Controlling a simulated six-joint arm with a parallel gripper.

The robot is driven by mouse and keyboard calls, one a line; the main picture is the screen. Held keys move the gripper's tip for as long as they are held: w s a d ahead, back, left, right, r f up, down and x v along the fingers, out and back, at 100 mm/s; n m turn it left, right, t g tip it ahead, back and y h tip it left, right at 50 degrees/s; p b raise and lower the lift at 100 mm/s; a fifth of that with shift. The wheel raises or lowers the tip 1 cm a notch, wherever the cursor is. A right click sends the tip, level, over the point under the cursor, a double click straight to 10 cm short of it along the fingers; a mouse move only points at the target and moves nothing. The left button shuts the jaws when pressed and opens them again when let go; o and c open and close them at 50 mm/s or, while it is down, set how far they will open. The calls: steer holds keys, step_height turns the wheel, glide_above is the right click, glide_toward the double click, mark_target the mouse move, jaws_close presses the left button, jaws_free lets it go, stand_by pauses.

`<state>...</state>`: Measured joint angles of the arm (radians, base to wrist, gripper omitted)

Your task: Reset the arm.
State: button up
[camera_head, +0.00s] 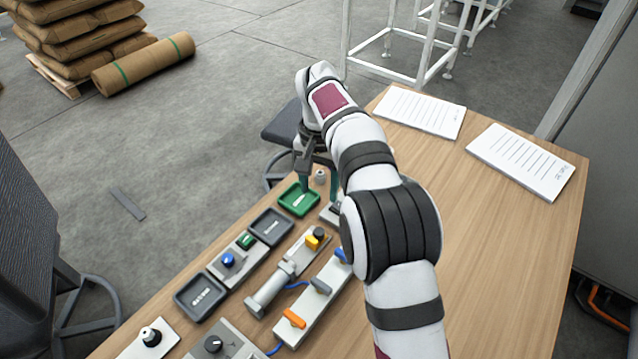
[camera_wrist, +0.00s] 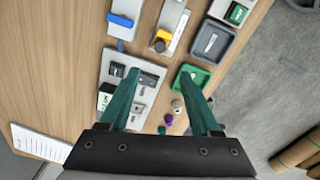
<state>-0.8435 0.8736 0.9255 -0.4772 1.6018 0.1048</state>
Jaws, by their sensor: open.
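My gripper (camera_head: 316,168) is over the far left part of the wooden table, close to the green tray (camera_head: 299,199). In the wrist view its two teal fingers (camera_wrist: 160,74) are spread apart with nothing held between them. The grey switch plate (camera_wrist: 146,95) lies beyond the left finger, and the green tray (camera_wrist: 203,80) lies beyond the right one. A small purple knob-like piece (camera_wrist: 168,119) and a small silver piece (camera_wrist: 176,105) show between the fingers. My arm hides part of the table in the head view.
Dark trays (camera_head: 271,227), a blue-knob panel (camera_head: 229,261), a lever panel (camera_head: 268,290) and a rocker-switch strip (camera_head: 312,308) line the table's left side. Two paper sheets (camera_head: 420,111) lie at the far right. A stool (camera_head: 283,124) stands beyond the edge.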

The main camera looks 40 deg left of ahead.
steer(key=shift+r, duration=0.3)
steer(key=s+d+r+m, duration=0.1)
steer(key=d+r, duration=0.2)
steer(key=d, duration=0.5)
steer(key=s+d+r+m, duration=0.2)
steer(key=d+r, duration=0.1)
steer(key=d, duration=0.5)
steer(key=s+d+r+m, duration=0.1)
steer(key=d+r, duration=0.3)
steer(key=d, duration=0.5)
steer(key=s+d+f+m+y, duration=0.1)
steer(key=s+d+f+m, duration=0.1)
steer(key=s+d, duration=0.3)
steer(key=s+d+f+m, duration=0.2)
steer(key=s+d, duration=0.4)
steer(key=s, duration=0.7)
steer(key=shift+s+f+m+y, duration=0.2)
steer(key=shift+f+m+y, duration=0.15)
steer(key=shift+f, duration=0.55)
